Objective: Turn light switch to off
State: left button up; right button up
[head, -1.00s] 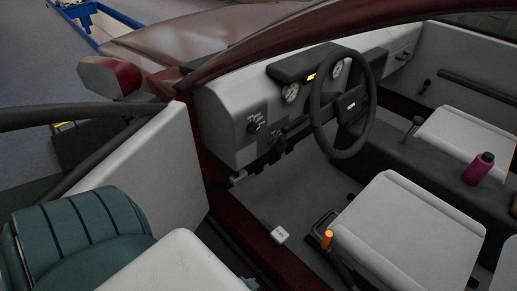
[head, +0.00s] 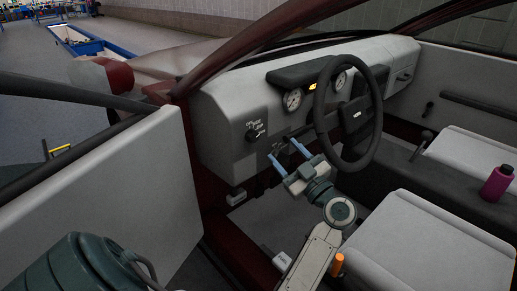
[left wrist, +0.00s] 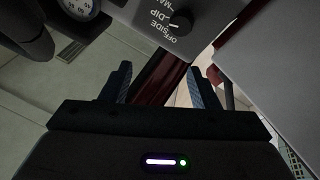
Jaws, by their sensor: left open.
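The light switch (head: 252,134) is a black rotary knob on the grey dashboard, left of the steering wheel, with white position labels around it. The left wrist view shows its knob (left wrist: 180,23) near the top, with labels including OFF, SIDE and DIP; I cannot tell clearly which one it points to. My left gripper (head: 288,155) is open and empty, below and right of the switch, apart from it. In the left wrist view its two fingers (left wrist: 158,80) point up, below the knob. My right gripper is not in view.
The steering wheel (head: 348,112) stands close to the right of my left gripper. The open car door (head: 125,205) is at the left, and the red door pillar (head: 193,150) is left of the dashboard. A seat (head: 425,245) and a purple bottle (head: 497,182) are at the right.

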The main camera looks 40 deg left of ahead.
aim_at(255, 138)
pick_arm(q)
jog(key=a+h, duration=0.1)
jog(key=a, duration=0.2)
jog(key=a+g+h+b, duration=0.1)
jog(key=a, duration=0.2)
jog(key=a+g+h, duration=0.1)
jog(key=a, duration=0.2)
jog(key=shift+w+a+f, duration=0.3)
jog(key=shift+w+a, duration=0.1)
jog(key=shift+a+b, duration=0.3)
jog(key=shift+a, duration=0.2)
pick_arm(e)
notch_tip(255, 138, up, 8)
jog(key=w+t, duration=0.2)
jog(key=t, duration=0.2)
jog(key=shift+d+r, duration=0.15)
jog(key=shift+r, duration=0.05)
pick_arm(q)
jog(key=shift+c, duration=0.4)
